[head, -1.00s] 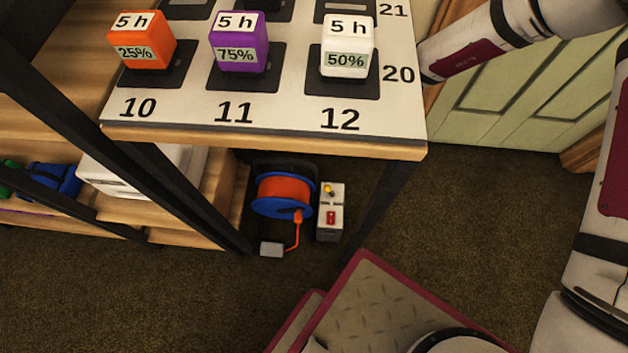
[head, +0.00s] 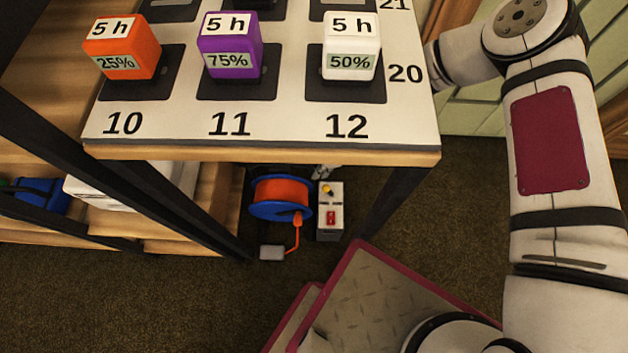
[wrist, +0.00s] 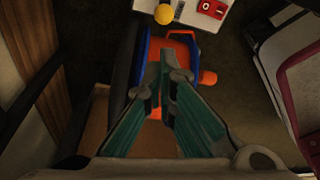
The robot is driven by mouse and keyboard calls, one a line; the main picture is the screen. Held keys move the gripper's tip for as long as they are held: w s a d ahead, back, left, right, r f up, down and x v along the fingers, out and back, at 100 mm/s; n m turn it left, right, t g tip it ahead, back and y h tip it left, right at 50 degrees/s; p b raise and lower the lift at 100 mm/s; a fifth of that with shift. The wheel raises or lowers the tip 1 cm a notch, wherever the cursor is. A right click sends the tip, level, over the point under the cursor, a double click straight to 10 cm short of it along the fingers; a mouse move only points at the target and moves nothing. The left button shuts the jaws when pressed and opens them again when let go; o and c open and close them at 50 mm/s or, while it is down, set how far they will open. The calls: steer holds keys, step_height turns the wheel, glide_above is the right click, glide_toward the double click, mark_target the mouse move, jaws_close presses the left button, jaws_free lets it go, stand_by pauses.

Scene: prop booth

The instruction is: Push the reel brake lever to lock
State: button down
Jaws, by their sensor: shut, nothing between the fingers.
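The cable reel (head: 281,192), orange between blue flanges, stands on the floor under the table. It also shows in the wrist view (wrist: 182,50), partly behind my fingers. A grey box (head: 330,235) stands right of the reel. A yellow ball knob (head: 327,189) is on its upper face; it looks like a lever end, but the lever's shaft and position are unclear. The knob shows at the top of the wrist view (wrist: 164,15). My gripper (wrist: 167,62) is shut and empty over the reel, its tips apart from the knob in the picture.
A red switch (head: 331,217) is on the same box. The table (head: 280,151) overhangs the reel, with a dark leg (head: 392,202) right of the box. Carpet (head: 480,215) to the right is clear.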

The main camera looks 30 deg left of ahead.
mark_target(328, 191)
steer(key=b+x, duration=0.4)
steer(key=x, duration=0.6)
steer(key=shift+w+r, duration=0.1)
stand_by(0.3)
steer(key=shift+d+r+y+p, duration=0.1)
steer(key=shift+d+y+p, duration=0.05)
steer(key=shift+y+p, duration=0.2)
